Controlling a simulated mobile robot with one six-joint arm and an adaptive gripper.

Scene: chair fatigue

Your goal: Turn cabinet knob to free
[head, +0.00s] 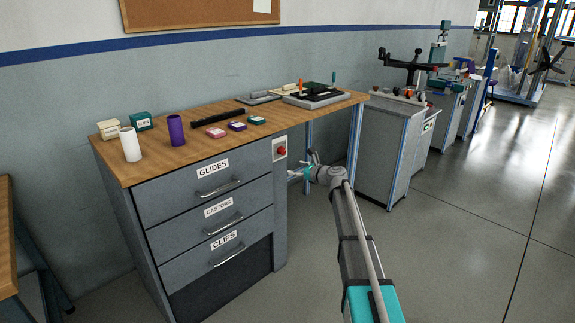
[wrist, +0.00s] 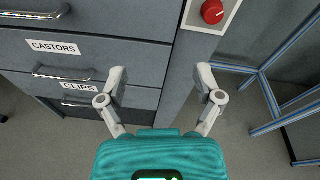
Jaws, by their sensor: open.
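The red cabinet knob (head: 281,152) sits on a pale plate (head: 279,142) on the front of the cabinet's right column, just under the worktop. In the wrist view the knob (wrist: 212,11) is at the top edge, right of centre, with part of its plate (wrist: 203,24) around it. My gripper (wrist: 160,75) is open and empty, its two fingers spread apart in front of the grey column. The knob lies beyond and to the right of the gap between the fingertips, apart from them. In the head view my gripper (head: 293,174) is just below and right of the knob.
The cabinet has drawers labelled GLIDES (head: 218,188), CASTORS (head: 224,223) and CLIPS (head: 228,255), with bar handles. Its wooden worktop (head: 190,149) carries cups, small boxes and a black bar. A blue table leg (head: 355,135) stands to the right. Open floor (head: 460,230) lies at right.

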